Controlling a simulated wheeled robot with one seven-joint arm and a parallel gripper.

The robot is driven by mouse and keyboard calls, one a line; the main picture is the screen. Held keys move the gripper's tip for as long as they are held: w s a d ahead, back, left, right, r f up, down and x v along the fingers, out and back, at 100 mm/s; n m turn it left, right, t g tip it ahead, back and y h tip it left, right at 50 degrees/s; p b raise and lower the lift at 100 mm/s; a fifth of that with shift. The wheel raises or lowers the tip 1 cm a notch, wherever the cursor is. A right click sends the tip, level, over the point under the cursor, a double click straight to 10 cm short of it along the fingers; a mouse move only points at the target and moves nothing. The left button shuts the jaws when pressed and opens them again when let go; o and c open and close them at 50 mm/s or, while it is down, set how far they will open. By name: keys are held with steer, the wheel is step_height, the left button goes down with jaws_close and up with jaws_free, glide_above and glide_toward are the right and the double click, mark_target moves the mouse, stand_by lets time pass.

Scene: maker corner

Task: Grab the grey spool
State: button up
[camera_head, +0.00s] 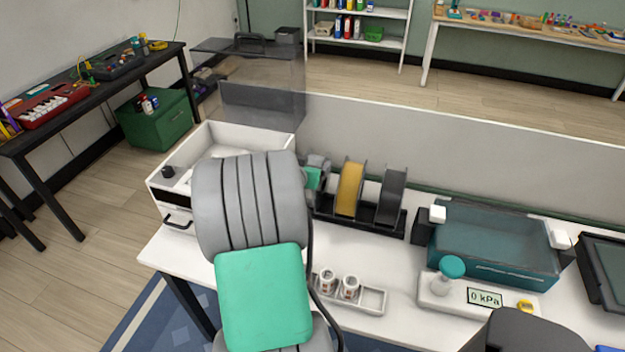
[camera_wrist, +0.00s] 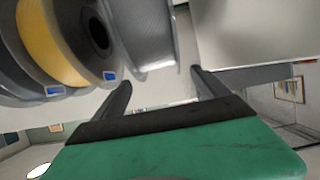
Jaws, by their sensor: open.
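The grey spool (camera_wrist: 150,35) shows in the upper middle of the wrist view, with its rim just beyond my fingertips. My gripper (camera_wrist: 160,80) is open, its two dark fingers apart with nothing held between them. The left finger lies close to the spool's lower edge; I cannot tell whether they touch. In the head view my arm hides most of the grey spool and my fingertips. A yellow spool (camera_head: 350,188) and a dark spool (camera_head: 391,196) stand upright on the black rack (camera_head: 358,217); the yellow one also shows in the wrist view (camera_wrist: 50,40).
A white open-lidded machine (camera_head: 170,190) stands left of the rack. In front are a tray (camera_head: 373,301) with two small containers and a pressure gauge unit (camera_head: 440,292). A teal bin (camera_head: 495,245) stands to the right. A low grey partition (camera_head: 440,150) runs behind.

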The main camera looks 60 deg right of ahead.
mark_target(314, 157)
steer(key=p+x, duration=0.1)
steer(key=x, duration=0.3)
steer(key=shift+d, duration=0.3)
jaws_close()
stand_by(0.6)
steer(key=shift+r, duration=0.2)
